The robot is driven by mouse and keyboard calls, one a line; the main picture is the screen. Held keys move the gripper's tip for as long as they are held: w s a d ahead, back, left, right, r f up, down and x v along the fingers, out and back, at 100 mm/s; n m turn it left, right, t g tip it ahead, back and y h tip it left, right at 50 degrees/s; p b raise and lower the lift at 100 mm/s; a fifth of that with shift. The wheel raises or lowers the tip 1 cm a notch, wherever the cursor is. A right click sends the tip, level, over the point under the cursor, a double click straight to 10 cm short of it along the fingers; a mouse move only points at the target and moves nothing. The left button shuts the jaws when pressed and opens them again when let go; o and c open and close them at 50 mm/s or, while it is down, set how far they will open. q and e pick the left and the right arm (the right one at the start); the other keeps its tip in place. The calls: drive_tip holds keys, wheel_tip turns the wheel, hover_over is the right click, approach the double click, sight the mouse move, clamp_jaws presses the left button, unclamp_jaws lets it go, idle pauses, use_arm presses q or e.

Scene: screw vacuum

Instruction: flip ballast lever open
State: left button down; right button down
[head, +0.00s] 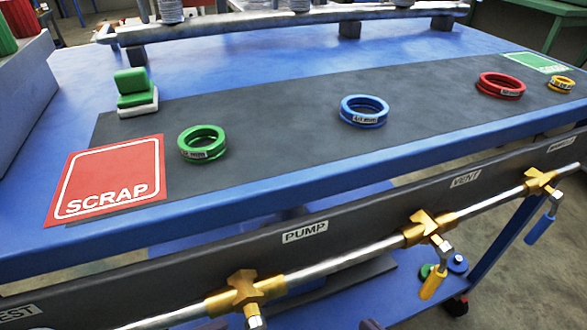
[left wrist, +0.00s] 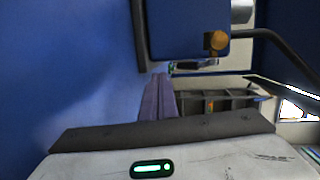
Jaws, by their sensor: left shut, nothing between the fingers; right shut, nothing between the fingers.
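A pipe with brass valves runs along the dark front rail in the head view. The far-right valve (head: 540,180) has a blue lever (head: 541,228) hanging down and tilted; the label above it is too small to read. The middle valve (head: 428,228) has a yellow lever (head: 434,281) hanging down. The near-left valve (head: 240,295) has its lever cut off by the bottom edge. In the left wrist view my left gripper (left wrist: 158,96) is shut, its fingers together and empty. I cannot make out either gripper clearly in the head view.
Green (head: 202,143), blue (head: 364,111), red (head: 500,85) and yellow (head: 561,84) rings lie on the dark mat. A red SCRAP pad (head: 105,182) is at left. In the left wrist view, an orange round part (left wrist: 217,40) on a blue box is beyond the fingers.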

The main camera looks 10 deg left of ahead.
use_arm(q)
drive_tip(key=shift+w+d+r, duration=0.6)
drive_tip(key=shift+w+d, duration=0.2)
drive_tip(key=shift+w, duration=0.05)
drive_tip(key=shift+w+d+r, duration=0.55)
drive_tip(key=shift+w+d, duration=0.2)
drive_tip(key=shift+w, duration=0.05)
use_arm(e)
drive_tip(key=shift+w, duration=0.35)
drive_tip(key=shift+r, duration=0.1)
